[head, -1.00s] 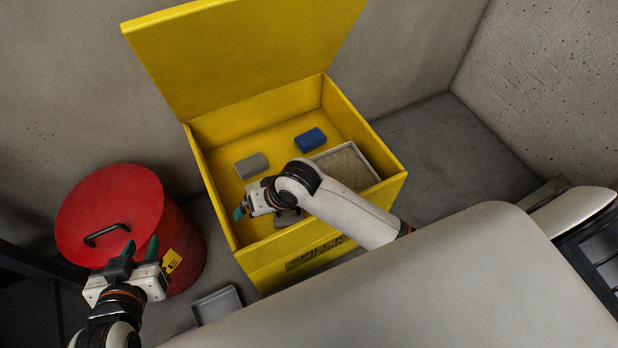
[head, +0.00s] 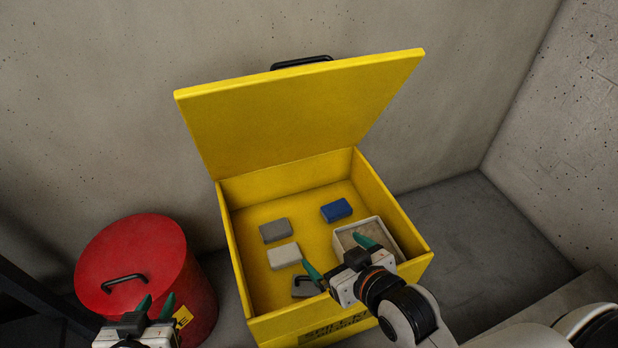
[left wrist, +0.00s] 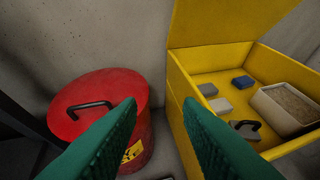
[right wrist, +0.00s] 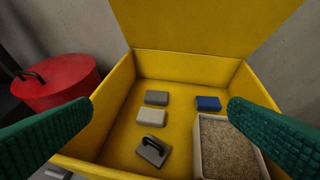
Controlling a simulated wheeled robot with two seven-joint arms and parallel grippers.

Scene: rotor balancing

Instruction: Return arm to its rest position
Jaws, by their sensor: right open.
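My right gripper (head: 340,268) is open and empty over the front part of the open yellow box (head: 241,262). In the right wrist view its green fingers stand wide apart with nothing between them. My left gripper (head: 155,308) is in front of the red lidded bin (head: 128,258), its two green fingers apart. In the left wrist view the space between those fingers is empty, with the red bin (left wrist: 112,95) and the yellow box (left wrist: 181,90) beyond.
Inside the box lie a dark grey block (head: 275,230), a light block (head: 284,256), a blue block (head: 336,210), a handled grey block (right wrist: 153,151) and a tray of grainy material (right wrist: 228,150). The box lid (head: 300,110) stands open. Concrete walls rise behind and at right.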

